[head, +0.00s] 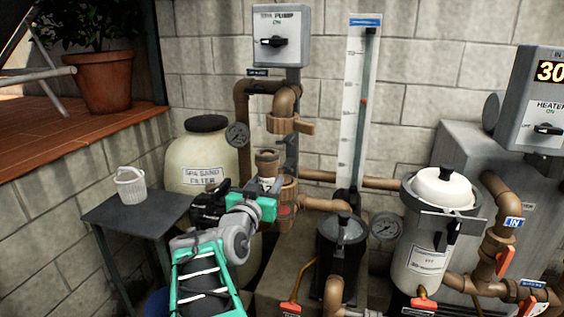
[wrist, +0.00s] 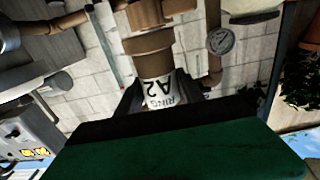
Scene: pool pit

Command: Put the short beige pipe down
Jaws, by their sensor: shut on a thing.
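The short beige pipe (head: 267,161) is a brownish-beige piece with wider collars and a white label.
A dark side table (head: 135,213) at the left bears a white basket (head: 130,185); its front part is bare. The spa sand filter (head: 205,160) stands behind my gripper. A brown pipe union (head: 290,125), a black pump pot (head: 341,250) and a white canister (head: 428,250) stand to the right.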

